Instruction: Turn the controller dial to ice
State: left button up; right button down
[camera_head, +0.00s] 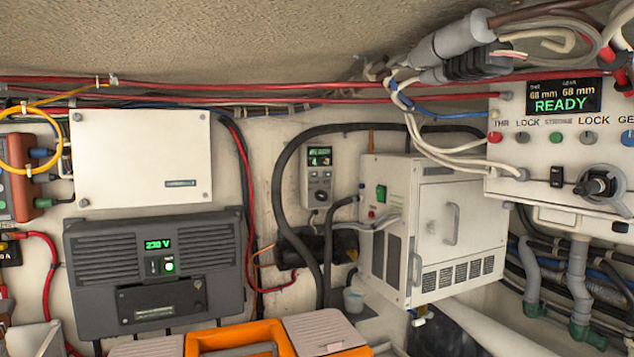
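The controller (319,176) is a small light grey box mounted on the back wall, left of a white appliance. It has a dark screen (319,156) with green characters too small to read. A dark round dial (320,196) sits low on its face. I cannot tell which mark the dial points at. A thick black hose curves past the controller's left side and above it, and the dial is not covered. Neither of my grippers is in view.
A white appliance (482,196) with a handled door juts out right of the controller. A dark grey unit (155,263) showing 230 V is on the left. An orange-framed case (201,340) is at the bottom. A panel (545,106) reading READY, with knobs, is at the upper right.

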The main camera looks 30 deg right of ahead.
aim_at(322, 195)
jog(key=k+l+z, duration=0.1)
jog(key=z, duration=0.35)
jog(key=l+z, duration=0.4)
jog(key=j, duration=0.1)
